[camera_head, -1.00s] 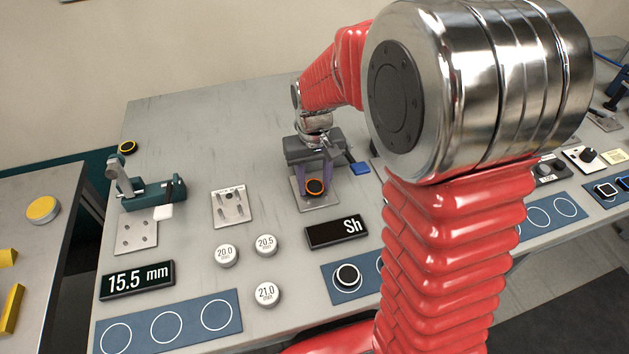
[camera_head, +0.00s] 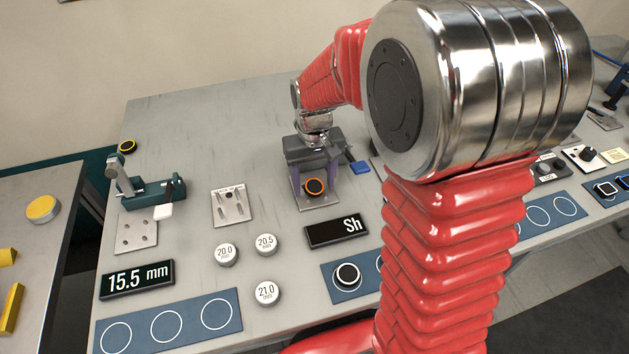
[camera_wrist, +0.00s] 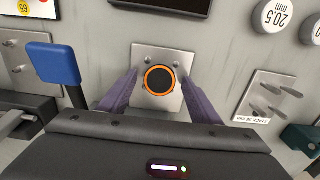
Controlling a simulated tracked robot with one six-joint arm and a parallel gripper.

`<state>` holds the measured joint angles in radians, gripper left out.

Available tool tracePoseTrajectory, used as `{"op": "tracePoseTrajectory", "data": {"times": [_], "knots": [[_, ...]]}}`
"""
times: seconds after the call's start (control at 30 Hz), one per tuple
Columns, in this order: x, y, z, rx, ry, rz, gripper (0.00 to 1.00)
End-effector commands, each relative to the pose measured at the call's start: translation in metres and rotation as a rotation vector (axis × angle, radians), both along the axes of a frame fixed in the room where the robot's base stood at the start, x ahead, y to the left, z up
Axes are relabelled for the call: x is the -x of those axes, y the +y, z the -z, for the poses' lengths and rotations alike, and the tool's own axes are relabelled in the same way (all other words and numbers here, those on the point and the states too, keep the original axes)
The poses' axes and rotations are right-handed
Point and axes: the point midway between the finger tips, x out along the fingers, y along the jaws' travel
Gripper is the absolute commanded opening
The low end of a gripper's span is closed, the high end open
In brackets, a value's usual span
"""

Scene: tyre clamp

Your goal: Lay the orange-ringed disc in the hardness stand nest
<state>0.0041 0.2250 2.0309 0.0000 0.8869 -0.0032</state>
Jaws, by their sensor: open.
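The orange-ringed disc (camera_head: 314,187), black with an orange rim, sits at the metal plate of the hardness stand (camera_head: 318,203), behind the Sh display. In the wrist view the disc (camera_wrist: 159,80) lies over the middle of the plate (camera_wrist: 145,52). Whether it is seated in a nest cannot be told, since the disc covers what is under it. My gripper (camera_head: 316,180) is over the plate with its purple fingers apart. In the wrist view the fingers of my gripper (camera_wrist: 158,84) stand on either side of the disc, with gaps showing.
The Sh display (camera_head: 337,231) stands in front of the plate. A blue paddle (camera_head: 360,167) is close to the right of my gripper. A pegged plate (camera_head: 232,205) and several white round blocks (camera_head: 266,293) stand to the left. A blue mat holds a white-ringed disc (camera_head: 348,276).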

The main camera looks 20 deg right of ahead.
Motion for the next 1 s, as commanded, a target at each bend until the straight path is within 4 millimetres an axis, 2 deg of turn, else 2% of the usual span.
{"op": "tracePoseTrajectory", "data": {"times": [0.27, 0.7, 0.9, 1.0], "knots": [[0.0, 0.001, -0.034, 0.0, -0.005, 0.0, 0.58], [0.001, 0.002, -0.11, 0.0, -0.005, 0.0, 0.58], [0.001, 0.002, -0.132, 0.0, -0.002, 0.001, 0.58], [0.001, 0.002, -0.136, 0.0, -0.002, 0.001, 0.58]]}}
